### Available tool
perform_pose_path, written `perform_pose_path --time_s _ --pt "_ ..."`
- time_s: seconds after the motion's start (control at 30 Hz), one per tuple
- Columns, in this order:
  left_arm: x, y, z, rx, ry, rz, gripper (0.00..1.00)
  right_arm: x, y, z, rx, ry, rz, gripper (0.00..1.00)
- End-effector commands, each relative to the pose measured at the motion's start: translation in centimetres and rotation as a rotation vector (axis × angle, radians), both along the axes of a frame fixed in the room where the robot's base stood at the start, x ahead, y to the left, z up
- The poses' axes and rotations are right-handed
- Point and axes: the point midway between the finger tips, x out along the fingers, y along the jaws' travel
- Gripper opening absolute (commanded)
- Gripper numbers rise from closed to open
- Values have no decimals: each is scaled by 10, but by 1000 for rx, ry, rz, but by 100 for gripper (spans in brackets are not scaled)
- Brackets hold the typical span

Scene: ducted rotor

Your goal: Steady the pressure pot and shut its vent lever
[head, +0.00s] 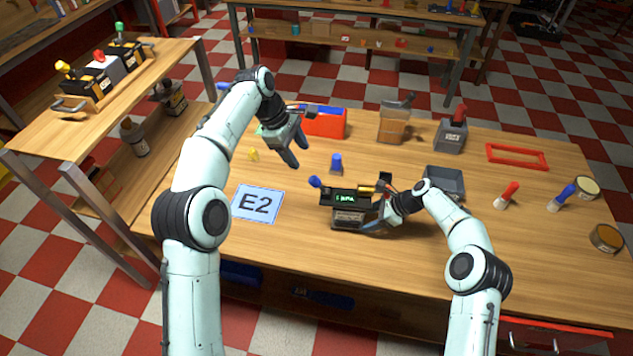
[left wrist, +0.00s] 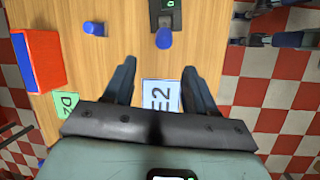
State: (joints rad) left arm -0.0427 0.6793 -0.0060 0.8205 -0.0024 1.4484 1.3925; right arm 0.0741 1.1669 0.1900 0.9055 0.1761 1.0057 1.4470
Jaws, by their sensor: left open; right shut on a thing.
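The dark pressure pot (head: 349,216), with a green-lit display, stands on the table at the centre of the head view. A lever with a blue knob (head: 314,182) sticks out at its left; the knob also shows in the left wrist view (left wrist: 164,38). My right gripper (head: 385,208) is shut on the pot's right side; its fingertips are partly hidden. My left gripper (head: 289,157) is open and empty above the table, up and left of the pot. In the left wrist view its fingers (left wrist: 159,68) are apart, with the pot (left wrist: 166,12) beyond them.
A card marked E2 (head: 257,203) lies left of the pot. A small blue piece (head: 336,163) stands behind it, and a red-and-blue box (head: 325,121) farther back. A grey tray (head: 445,182) is right of the pot. A shelf unit (head: 128,87) stands at left.

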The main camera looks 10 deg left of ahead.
Motion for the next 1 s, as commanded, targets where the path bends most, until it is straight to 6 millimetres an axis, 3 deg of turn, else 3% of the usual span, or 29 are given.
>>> perform_pose_path --time_s 0.27,0.7,1.0 --pt "-1 -11 -29 -66 52 26 56 0 0 0 0 0 -1 38" --pt "6 -43 -104 -64 50 25 56 0 0 0 0 1 -1 38" --pt "7 -50 -121 -62 47 25 56 0 0 0 0 1 -1 38"
